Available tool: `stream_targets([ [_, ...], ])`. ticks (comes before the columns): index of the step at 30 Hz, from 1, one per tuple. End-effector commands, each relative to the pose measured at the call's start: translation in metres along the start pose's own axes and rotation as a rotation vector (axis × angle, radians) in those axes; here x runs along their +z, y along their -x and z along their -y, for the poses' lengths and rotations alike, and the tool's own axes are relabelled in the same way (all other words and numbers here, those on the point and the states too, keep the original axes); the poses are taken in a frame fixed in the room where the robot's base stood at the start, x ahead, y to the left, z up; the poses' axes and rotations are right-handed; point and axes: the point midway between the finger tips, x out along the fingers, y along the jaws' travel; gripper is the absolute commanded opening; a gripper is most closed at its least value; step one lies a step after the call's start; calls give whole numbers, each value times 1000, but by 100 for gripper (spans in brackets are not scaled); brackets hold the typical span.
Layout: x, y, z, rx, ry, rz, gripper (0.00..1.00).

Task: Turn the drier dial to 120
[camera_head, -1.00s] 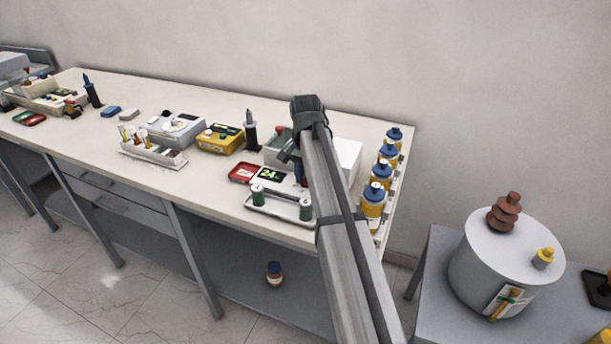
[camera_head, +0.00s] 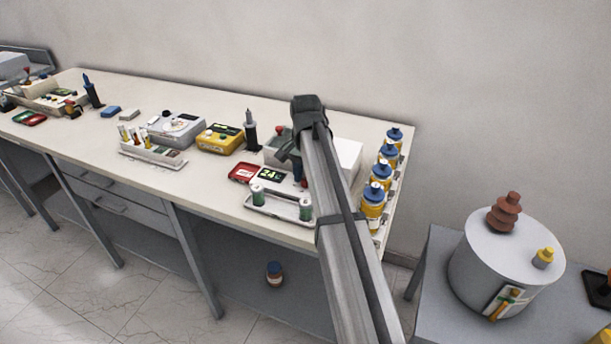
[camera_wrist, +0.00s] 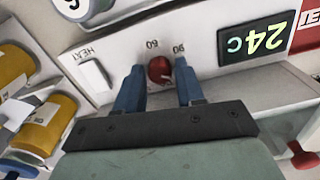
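The drier's pale front panel (camera_wrist: 203,65) fills the middle of the wrist view. It carries a round red dial (camera_wrist: 159,70), with "60" printed above it and "90" to its upper right. No 120 mark is visible, and the dial's pointer cannot be made out. My gripper (camera_wrist: 159,82) has one blue finger on each side of the dial, very close to it; whether they touch it is unclear. A dark display (camera_wrist: 256,41) reads 24 C in green and also shows in the head view (camera_head: 270,174). My arm hides most of the drier there.
A white switch (camera_wrist: 95,76) marked HEAT is left of the dial. Blue-capped yellow bottles (camera_head: 373,200) line the bench's right end. A tray with green spools (camera_head: 280,206) is in front of the drier. A red sign (camera_head: 243,172) is beside the display.

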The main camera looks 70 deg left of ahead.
Motion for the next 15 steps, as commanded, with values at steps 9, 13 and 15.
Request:
stream_targets([
  [9,-1,17,1,-1,0,-1,38],
  [13,-1,41,1,-1,0,-1,38],
  [15,-1,55,1,-2,0,-2,38],
])
